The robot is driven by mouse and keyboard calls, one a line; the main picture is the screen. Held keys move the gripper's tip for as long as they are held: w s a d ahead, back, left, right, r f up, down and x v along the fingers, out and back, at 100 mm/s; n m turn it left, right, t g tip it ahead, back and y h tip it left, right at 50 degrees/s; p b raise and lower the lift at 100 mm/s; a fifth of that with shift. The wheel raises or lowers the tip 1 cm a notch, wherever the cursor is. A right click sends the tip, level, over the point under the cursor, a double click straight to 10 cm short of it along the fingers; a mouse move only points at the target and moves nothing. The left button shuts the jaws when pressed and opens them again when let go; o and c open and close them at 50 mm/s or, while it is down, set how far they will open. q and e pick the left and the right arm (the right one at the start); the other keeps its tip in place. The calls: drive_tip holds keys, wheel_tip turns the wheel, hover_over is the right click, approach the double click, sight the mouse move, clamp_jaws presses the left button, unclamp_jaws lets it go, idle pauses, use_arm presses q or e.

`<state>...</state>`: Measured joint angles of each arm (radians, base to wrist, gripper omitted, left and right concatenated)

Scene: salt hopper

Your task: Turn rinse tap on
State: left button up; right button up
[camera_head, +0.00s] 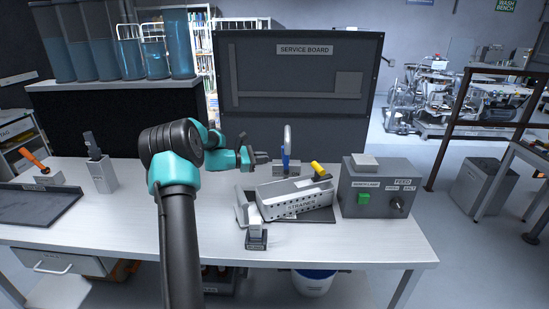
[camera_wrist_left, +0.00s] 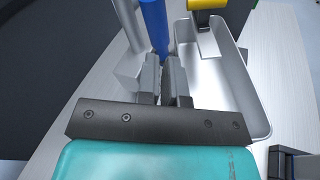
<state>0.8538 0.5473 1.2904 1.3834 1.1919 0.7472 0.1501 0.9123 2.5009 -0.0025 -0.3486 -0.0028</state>
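The rinse tap is a grey curved spout (camera_head: 289,135) on a block, with a blue lever (camera_head: 285,160) standing at its side, behind the strainer box. In the left wrist view the blue lever (camera_wrist_left: 154,25) slants down to just beyond my fingertips. My left gripper (camera_head: 266,158) is just left of the lever. In the wrist view its fingers (camera_wrist_left: 164,75) are close together with nothing clear between them. Whether the fingertips touch the lever cannot be told. My right gripper is in neither view.
A grey strainer box (camera_head: 305,199) sits in front of the tap, with a yellow handle (camera_head: 318,168) behind it. A feed control box (camera_head: 377,190) stands at the right. The service board (camera_head: 303,75) rises behind.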

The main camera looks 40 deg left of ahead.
use_arm(q)
drive_tip(key=s+m, duration=0.1)
drive_tip(key=s+m+t+y, duration=0.1)
drive_tip(key=shift+a+f+m, duration=0.1)
drive_tip(key=shift+f+m, duration=0.1)
drive_tip(key=shift+m, duration=0.1)
clamp_jaws()
drive_tip(key=s+m+t+y, duration=0.1)
drive_tip(key=s+m+y, duration=0.2)
drive_tip(key=m, duration=0.1)
drive_tip(key=s+a+f+m+t+y, duration=0.1)
drive_tip(key=s+m+y, duration=0.1)
drive_tip(key=shift+s+a+t+y, duration=0.1)
drive_tip(key=shift+s+t+y, duration=0.2)
approach(286, 160)
drive_tip(key=w+a+r, duration=0.2)
drive_tip(key=w+a, duration=0.2)
drive_tip(key=a, duration=0.2)
drive_tip(key=shift+w+d, duration=1.55)
drive_tip(key=shift+d, duration=0.1)
drive_tip(key=shift+r+m, duration=0.1)
drive_tip(key=shift+m, duration=0.2)
